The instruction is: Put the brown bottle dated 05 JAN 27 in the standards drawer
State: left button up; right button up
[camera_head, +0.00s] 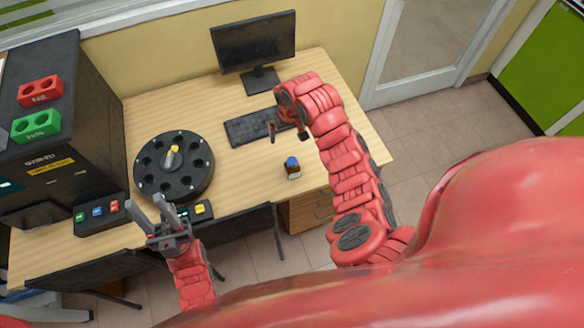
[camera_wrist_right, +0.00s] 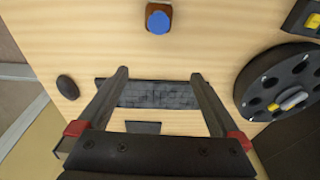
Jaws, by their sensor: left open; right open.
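A brown bottle with a blue cap (camera_head: 292,168) stands upright on the desk, right of the middle; its date is too small to read. It also shows at the top of the right wrist view (camera_wrist_right: 158,17), beyond my fingertips and apart from them. My right gripper (camera_head: 287,132) is open and empty above the desk near the keyboard. My left gripper (camera_head: 158,212) is open and empty near the front edge of the desk, left of the bottle. A wooden drawer unit (camera_head: 305,211) sits under the right part of the desk, partly hidden by my right arm; its drawers look shut.
A black round carousel (camera_head: 147,178) with a yellow-topped item stands left of the bottle. A keyboard (camera_head: 245,127) and monitor (camera_head: 255,43) are at the back. A dark machine (camera_head: 82,110) with red and green racks fills the left. Desk around the bottle is clear.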

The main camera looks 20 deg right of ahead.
aim_at(292, 161)
jog(key=shift+g, duration=0.9)
jog(key=s+f+b, duration=0.1)
jog(key=f+b, duration=0.1)
jog(key=f, duration=0.1)
jog(key=s+f+b, duration=0.1)
jog(key=f+b, duration=0.1)
jog(key=f, duration=0.2)
jog(key=s+f+b, duration=0.1)
jog(key=f+b, duration=0.1)
jog(key=f, duration=0.1)
jog(key=shift+s+d+f, duration=0.1)
jog(key=shift+d+f, duration=0.05)
jog(key=shift+d, duration=0.05)
jog(key=shift+f, duration=0.2)
jog(key=shift+s+f+p, duration=0.1)
jog(key=shift+f+p, duration=0.2)
jog(key=shift+p, duration=0.05)
notch_tip(292, 161, down, 3)
jog(key=shift+s+f+p, duration=0.1)
jog(key=shift+p, duration=0.8)
jog(key=shift+f, duration=0.75)
jog(key=shift+c, duration=0.3)
